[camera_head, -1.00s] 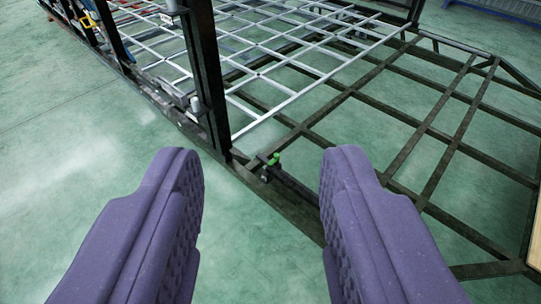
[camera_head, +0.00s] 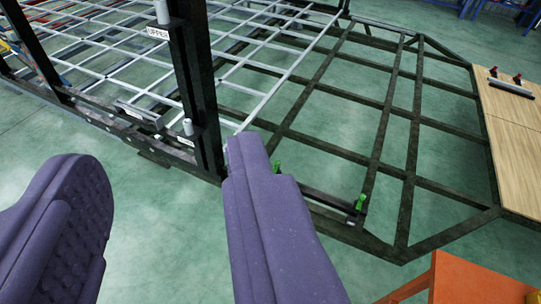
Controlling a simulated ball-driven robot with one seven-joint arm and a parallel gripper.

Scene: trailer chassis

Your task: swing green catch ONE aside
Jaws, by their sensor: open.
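Two small green catches sit on the dark chassis frame (camera_head: 385,248). One green catch (camera_head: 277,167) is just right of my right finger, which partly hides it. The other green catch (camera_head: 360,202) is farther right, at the end of a dark bar. I cannot read which one is ONE. My gripper (camera_head: 165,165) is open and empty, its two purple fingers wide apart in the foreground. The left finger is over the floor, and the right finger's tip overlaps the frame near the foot of the black post (camera_head: 200,100). Neither catch is between the fingers.
A silver grid (camera_head: 235,62) lies behind the post. A label reading UPPER (camera_head: 158,33) is on the post. A wooden board (camera_head: 515,130) with a black-and-red handle is at right. An orange object (camera_head: 480,280) stands at lower right. The green floor at left is clear.

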